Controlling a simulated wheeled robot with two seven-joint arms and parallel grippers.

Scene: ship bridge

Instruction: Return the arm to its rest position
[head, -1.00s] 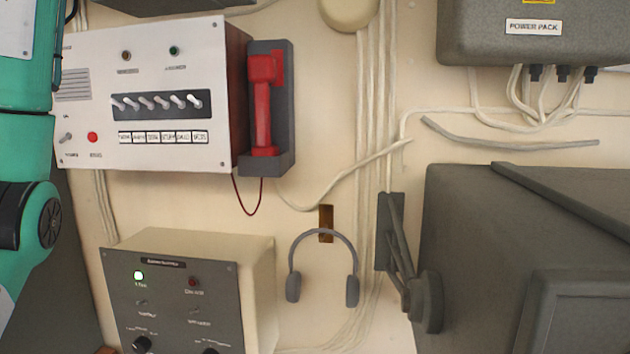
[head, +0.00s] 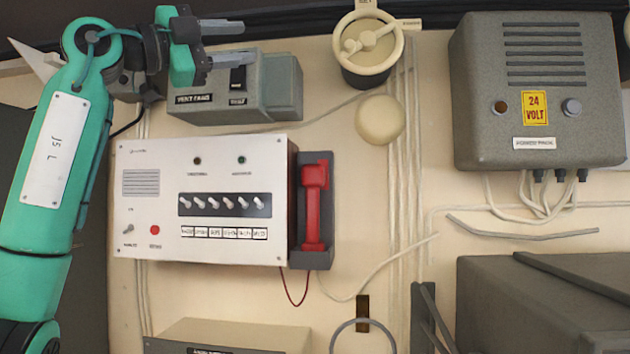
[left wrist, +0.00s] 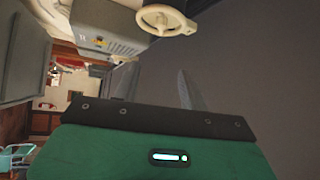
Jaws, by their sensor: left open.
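My left arm rises along the left side of the head view. Its gripper (head: 222,43) is at the top left, in front of or just above the grey vent fans box (head: 215,100). Its two fingers point right with a gap between them, and nothing is between them. In the left wrist view the fingers (left wrist: 158,88) reach toward a plain dark surface. My right gripper is in neither view.
The white panel with switches (head: 205,225) and the red handset (head: 315,205) are on the wall below the gripper. A cream handwheel (head: 368,42) is to its right; it also shows in the left wrist view (left wrist: 165,19). A 24 volt box (head: 540,90) is further right.

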